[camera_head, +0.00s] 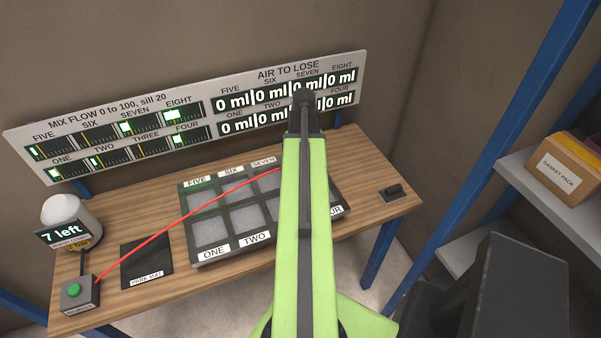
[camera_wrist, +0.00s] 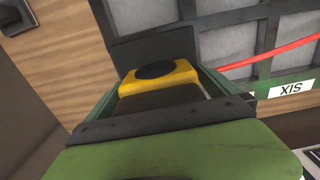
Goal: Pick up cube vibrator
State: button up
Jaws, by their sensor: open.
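The yellow block with a round black top, which looks like the cube vibrator (camera_wrist: 183,76), shows in the wrist view at the middle of my gripper (camera_wrist: 160,98). My gripper is open, with its green sides around the block; I cannot tell whether they touch it. A dark plate stands just beyond the block. In the head view my green arm reaches over the table, hiding the block, and the dark end of my gripper (camera_head: 304,118) is in front of the display panel.
A dark tray (camera_head: 196,256) with several grey cells lies on the wooden table (camera_head: 355,155). A red line (camera_head: 190,213) crosses it from a green-button box (camera_head: 74,291). A black park mat (camera_head: 147,258) and a white canister (camera_head: 64,208) stand left. A small dark block (camera_head: 394,191) lies right.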

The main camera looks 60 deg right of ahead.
jog(key=c, duration=2)
jog(key=shift+o, duration=0.2)
jog(key=shift+p, duration=0.3)
